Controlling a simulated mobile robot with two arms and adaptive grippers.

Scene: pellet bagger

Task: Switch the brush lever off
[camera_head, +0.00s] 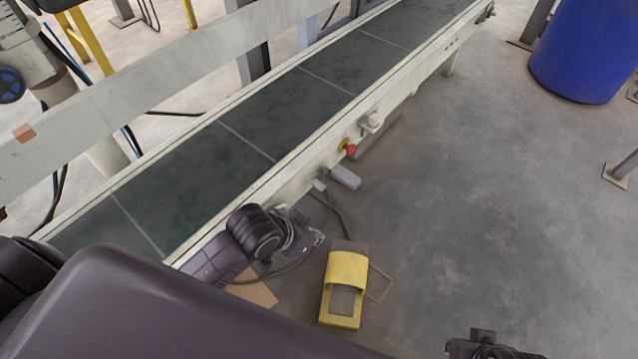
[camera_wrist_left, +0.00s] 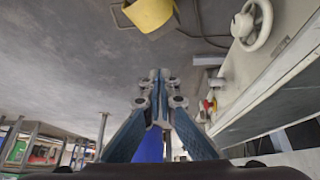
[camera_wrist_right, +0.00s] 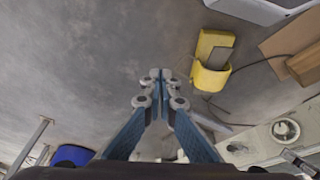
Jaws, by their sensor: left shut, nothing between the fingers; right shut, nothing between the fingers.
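No lever clearly reads as the brush lever; I cannot tell which fitting it is. The conveyor's near side rail carries a pale fitting (camera_head: 372,122), a red button (camera_head: 349,148) and a small pale knob (camera_head: 319,184). In the left wrist view a pale handwheel (camera_wrist_left: 250,25) stands on the machine's side, right of the fingers. A round pale fitting (camera_wrist_right: 285,130) shows in the right wrist view. My left gripper (camera_head: 316,238) is shut and empty, close beside the rail's near end. My right gripper (camera_wrist_right: 160,76) is shut and empty over the floor, away from the rail.
The dark conveyor belt (camera_head: 205,160) runs diagonally to the upper right. A yellow foot pedal (camera_head: 345,275) and a grey box (camera_head: 345,177) lie beside it, with cables. A blue drum (camera_head: 583,50) stands at upper right.

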